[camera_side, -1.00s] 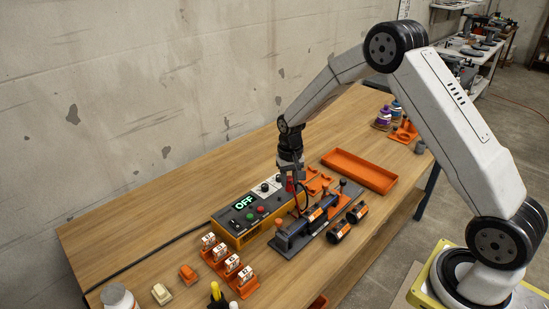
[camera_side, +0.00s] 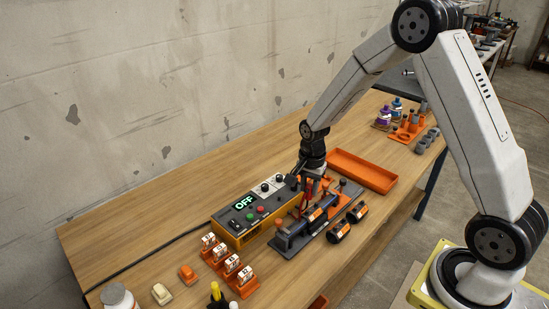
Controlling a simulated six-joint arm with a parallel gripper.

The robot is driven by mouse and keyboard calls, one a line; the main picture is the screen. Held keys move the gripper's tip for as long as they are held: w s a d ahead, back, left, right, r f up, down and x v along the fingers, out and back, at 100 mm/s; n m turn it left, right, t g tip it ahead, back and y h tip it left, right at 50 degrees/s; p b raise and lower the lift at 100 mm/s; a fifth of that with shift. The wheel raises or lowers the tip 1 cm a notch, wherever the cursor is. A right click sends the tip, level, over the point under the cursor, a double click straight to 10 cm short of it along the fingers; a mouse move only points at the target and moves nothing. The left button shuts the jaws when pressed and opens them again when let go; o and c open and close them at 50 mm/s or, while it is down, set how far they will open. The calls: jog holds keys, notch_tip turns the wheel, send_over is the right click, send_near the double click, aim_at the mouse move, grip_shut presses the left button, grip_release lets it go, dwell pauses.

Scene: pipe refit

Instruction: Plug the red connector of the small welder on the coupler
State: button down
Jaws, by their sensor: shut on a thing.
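The small welder (camera_side: 242,229) is a yellow-sided box with dark and pale top panels, knobs and a green OFF display, standing on the bench. To its right a pipe fitting with black and orange parts, which I take for the coupler (camera_side: 318,214), lies in a dark clamp fixture (camera_side: 293,251). My gripper (camera_side: 310,180) points down above the back part of this fixture, at the welder's right end. It is shut on the red connector (camera_side: 307,189), of which only a small part shows. I cannot tell whether the connector touches the coupler.
An orange tray (camera_side: 388,182) lies behind and right of the fixture. Two black cylinders with orange bands (camera_side: 339,232) lie beside it. Several orange holders with white pieces (camera_side: 228,268) stand in front of the welder. Bottles (camera_side: 384,116) stand at the back.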

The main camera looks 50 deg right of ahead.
aim_at(309, 195)
jog(key=shift+f, duration=0.15)
jog(key=shift+f, duration=1.55)
jog(key=shift+f, duration=1.4)
dwell(1.5)
jog(key=shift+c, duration=1)
grip_release()
jog(key=shift+r, duration=0.15)
jog(key=shift+r, duration=3.6)
